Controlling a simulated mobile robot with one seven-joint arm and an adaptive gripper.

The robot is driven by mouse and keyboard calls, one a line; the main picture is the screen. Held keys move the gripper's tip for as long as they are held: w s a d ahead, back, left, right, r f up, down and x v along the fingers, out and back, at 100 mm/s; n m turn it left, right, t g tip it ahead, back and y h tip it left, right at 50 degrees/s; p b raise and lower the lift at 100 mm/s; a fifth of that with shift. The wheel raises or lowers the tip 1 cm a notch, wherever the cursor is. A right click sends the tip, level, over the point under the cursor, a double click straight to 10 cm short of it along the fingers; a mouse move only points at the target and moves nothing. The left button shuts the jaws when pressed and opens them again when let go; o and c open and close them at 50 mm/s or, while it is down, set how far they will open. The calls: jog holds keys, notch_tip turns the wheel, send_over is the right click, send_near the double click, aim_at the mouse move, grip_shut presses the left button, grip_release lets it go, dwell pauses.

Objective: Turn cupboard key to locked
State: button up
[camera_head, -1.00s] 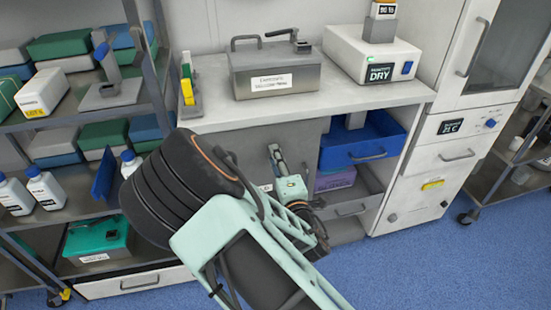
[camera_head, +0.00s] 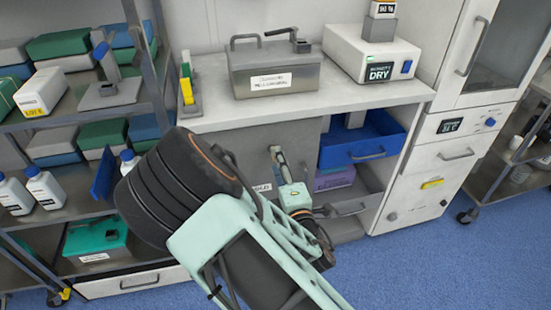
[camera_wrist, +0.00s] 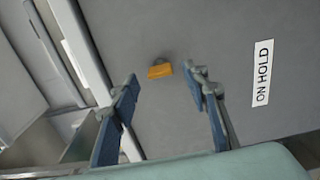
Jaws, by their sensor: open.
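A small orange key (camera_wrist: 160,71) sits in a dark round lock on the flat grey cupboard door (camera_wrist: 215,30) in the wrist view. My gripper (camera_wrist: 162,84) is open, with one blue-grey finger to the left of the key and one to the right. The fingers appear short of the key, with nothing between them, but the exact gap is hard to tell. In the head view, the grey door (camera_head: 255,135) under the counter is partly covered by my arm. The key is hidden there.
An "ON HOLD" label (camera_wrist: 263,73) is on the door right of the key. A blue bin (camera_head: 350,158) stands in the open shelf right of the door. A grey metal box (camera_head: 275,75) stands on the counter (camera_head: 215,110) above. Shelving with bottles is at left.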

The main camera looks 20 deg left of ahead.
jog(key=shift+v, duration=2.4)
